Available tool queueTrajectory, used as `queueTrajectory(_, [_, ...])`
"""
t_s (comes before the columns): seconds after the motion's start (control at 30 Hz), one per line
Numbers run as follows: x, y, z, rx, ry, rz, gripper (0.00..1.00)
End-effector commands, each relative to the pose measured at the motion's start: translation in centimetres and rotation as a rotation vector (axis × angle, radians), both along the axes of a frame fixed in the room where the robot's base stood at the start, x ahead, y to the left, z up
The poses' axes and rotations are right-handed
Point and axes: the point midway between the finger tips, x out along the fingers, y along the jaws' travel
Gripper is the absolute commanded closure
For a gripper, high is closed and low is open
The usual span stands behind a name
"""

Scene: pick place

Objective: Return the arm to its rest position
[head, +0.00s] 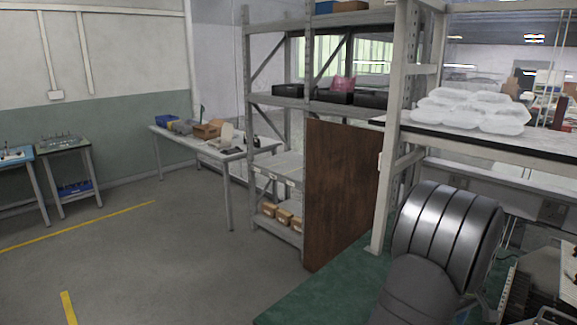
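A large, rounded, metallic dark-grey arm link of mine fills the lower right of the head view, above a green surface (310,292). My gripper is not in view, so I cannot see whether it is open or holds anything.
A brown board (342,190) stands upright beside the green surface, near a metal shelving rack (250,100). A white-framed shelf (480,139) with clear plastic packs (470,110) is above my arm link. A table (200,146) stands behind. The floor (150,250) at left is free.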

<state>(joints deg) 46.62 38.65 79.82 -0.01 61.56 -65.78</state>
Motion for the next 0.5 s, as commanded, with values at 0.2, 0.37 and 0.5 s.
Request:
queueTrajectory(0.2, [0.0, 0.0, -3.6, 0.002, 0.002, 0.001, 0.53])
queueTrajectory(0.37, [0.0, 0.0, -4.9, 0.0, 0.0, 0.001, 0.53])
queueTrajectory(0.5, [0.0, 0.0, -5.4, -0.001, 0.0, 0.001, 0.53])
